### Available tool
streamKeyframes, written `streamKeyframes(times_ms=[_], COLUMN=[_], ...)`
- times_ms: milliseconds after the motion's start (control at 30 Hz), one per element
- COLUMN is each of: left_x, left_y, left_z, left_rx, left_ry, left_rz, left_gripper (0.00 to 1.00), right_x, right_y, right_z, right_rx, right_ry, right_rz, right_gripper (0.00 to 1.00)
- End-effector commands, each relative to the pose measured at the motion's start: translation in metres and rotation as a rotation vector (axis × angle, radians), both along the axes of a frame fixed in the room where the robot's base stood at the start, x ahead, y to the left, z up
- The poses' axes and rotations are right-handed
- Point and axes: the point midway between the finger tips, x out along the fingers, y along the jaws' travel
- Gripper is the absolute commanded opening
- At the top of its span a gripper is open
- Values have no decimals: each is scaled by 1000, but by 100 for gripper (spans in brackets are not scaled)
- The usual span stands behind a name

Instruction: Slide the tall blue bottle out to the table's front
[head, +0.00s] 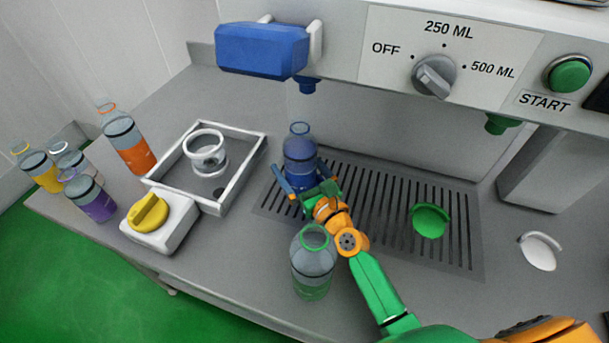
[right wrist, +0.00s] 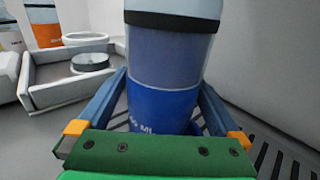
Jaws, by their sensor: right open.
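The tall blue bottle (head: 298,150) stands upright on the slotted drain grate (head: 375,215), below the blue nozzle (head: 307,86). My right gripper (head: 301,176) is low at the bottle, its blue fingers open on either side of it. In the right wrist view the bottle (right wrist: 165,60) stands between the two fingers, with its dark band above and blue liquid below. Whether either finger touches it is hard to tell. My left gripper is not in view.
A clear bottle with green liquid (head: 313,262) stands close in front of my right gripper. A framed tray (head: 257,150) with a white ring and a yellow-knobbed box (head: 150,222) is at left. A green disc (head: 430,221) lies on the grate's right. Several bottles, one orange (head: 132,155), stand far left.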

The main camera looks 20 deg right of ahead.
Motion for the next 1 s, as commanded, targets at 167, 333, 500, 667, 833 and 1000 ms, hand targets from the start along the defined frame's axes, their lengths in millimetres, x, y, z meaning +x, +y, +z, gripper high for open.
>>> streamKeyframes(times_ms=[167,333,500,667,833,1000], left_x=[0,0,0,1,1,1], left_y=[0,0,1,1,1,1], left_z=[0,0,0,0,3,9], left_rx=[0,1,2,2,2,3], left_ry=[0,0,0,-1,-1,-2], left_rz=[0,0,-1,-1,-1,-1], left_gripper=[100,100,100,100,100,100], right_x=[4,4,4,4,0,-14], right_y=[1,1,1,1,5,21], right_z=[0,0,0,0,1,1], right_rx=[-1,-1,-1,-1,0,1], right_ry=[0,1,0,0,1,2], right_rz=[-1,-1,-1,-1,-1,0], right_gripper=[100,84,38,0,0,0])
